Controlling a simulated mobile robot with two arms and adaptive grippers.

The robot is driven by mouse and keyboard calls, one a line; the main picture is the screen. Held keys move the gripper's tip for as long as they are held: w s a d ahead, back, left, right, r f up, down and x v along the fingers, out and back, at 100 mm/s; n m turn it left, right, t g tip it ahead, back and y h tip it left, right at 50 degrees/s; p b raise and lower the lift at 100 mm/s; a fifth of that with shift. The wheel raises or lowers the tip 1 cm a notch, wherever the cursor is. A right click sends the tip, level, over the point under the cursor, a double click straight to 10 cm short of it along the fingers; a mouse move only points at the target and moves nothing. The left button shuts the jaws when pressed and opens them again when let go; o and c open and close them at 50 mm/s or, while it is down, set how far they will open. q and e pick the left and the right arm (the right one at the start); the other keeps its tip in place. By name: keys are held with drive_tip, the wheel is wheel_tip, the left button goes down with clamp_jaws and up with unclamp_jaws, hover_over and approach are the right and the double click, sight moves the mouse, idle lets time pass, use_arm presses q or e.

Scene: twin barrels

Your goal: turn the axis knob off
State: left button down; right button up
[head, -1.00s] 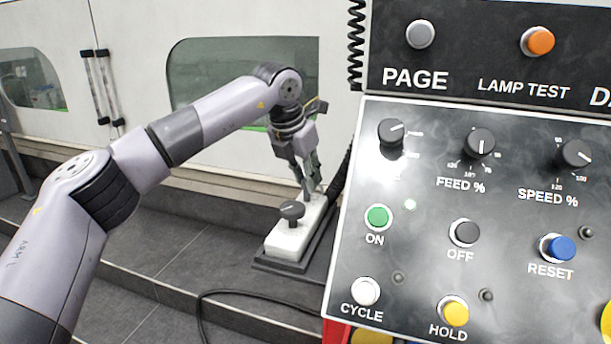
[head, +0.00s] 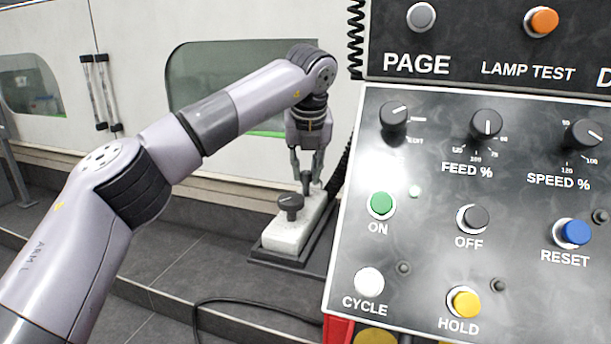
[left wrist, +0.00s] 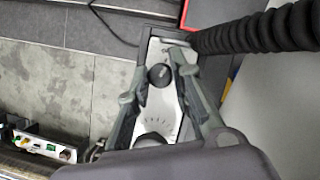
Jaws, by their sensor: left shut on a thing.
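A pale, narrow pendant box (head: 283,235) stands on a dark base near the floor and bears two black knobs. The near knob (head: 290,204) is free; in the left wrist view (left wrist: 150,141) it has dial marks around it and is partly hidden by my gripper. The far knob (left wrist: 160,75) sits between the fingertips of my left gripper (head: 306,181), which points down and is shut on it. I cannot read which knob is the axis one. My right gripper is out of view.
A large control panel (head: 440,255) with buttons and dials fills the right side, close to the pendant box. A black ribbed hose (left wrist: 260,28) runs at the box's far end. A black cable (head: 245,301) lies on the tiled floor.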

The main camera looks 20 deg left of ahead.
use_arm(q)
drive_tip(key=shift+d+n+g+y, duration=0.1)
drive_tip(key=shift+n+g+y, duration=0.45)
drive_tip(key=shift+n, duration=1.45)
drive_tip(key=shift+y, duration=0.25)
drive_tip(key=c, duration=1.4)
unclamp_jaws()
drive_tip(key=shift+c, duration=0.2)
drive_tip(key=v, duration=1.2)
